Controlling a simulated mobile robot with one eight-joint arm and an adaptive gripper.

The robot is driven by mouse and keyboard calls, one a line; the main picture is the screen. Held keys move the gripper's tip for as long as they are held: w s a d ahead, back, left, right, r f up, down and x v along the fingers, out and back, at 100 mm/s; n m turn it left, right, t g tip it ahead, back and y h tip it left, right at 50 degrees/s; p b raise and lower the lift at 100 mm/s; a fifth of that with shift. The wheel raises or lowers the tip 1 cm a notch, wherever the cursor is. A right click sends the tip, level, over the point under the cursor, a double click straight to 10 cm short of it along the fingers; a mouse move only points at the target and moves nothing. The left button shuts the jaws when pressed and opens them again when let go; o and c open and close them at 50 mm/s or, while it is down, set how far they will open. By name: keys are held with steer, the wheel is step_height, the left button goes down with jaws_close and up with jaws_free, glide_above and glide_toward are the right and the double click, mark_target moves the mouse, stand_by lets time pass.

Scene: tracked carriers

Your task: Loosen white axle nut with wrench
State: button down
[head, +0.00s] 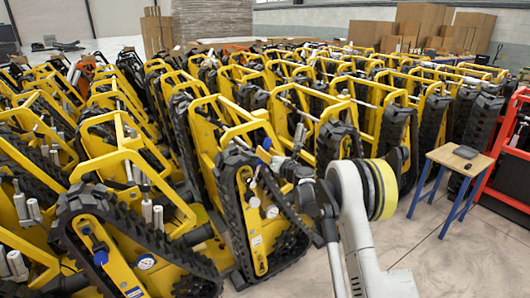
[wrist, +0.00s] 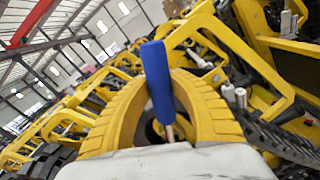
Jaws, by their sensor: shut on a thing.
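Several yellow tracked carriers fill the floor. The nearest upright carrier (head: 235,180) faces me with its black track. Small pale round parts (head: 272,212) show on its side panel, low down. I cannot tell which of them is the white axle nut. My gripper (head: 287,168) is dark and small, beside the upper part of this carrier's track, and is shut on the wrench. A blue bar, which looks like the wrench handle (wrist: 157,82), stands upright in the middle of the wrist view. The wrench's head and its contact with any nut are hidden.
A small wooden-topped table (head: 460,160) with blue legs stands at the right, beside a red rack (head: 510,150). Bare floor (head: 450,245) lies at the front right. Another carrier (head: 130,240) stands close at the left. Cardboard boxes (head: 425,25) are at the back.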

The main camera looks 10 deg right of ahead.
steer(key=shift+s+a+r+n, duration=0.15)
steer(key=shift+a+n, duration=0.1)
steer(key=shift+a, duration=0.15)
steer(key=shift+s+a+r+n, duration=0.1)
steer(key=shift+a+n, duration=0.15)
steer(key=shift+a, duration=0.1)
steer(key=shift+a, duration=0.1)
steer(key=shift+s+a+r+n, duration=0.2)
steer(key=shift+a+n, duration=0.4)
steer(key=shift+s+a+r+n, duration=0.1)
steer(key=shift+s+a+n, duration=0.15)
steer(key=shift+a+n, duration=0.35)
steer(key=shift+a, duration=0.1)
steer(key=shift+a, duration=0.15)
steer(key=shift+s+a+n, duration=0.2)
steer(key=shift+a+n, duration=0.3)
steer(key=shift+a, duration=0.1)
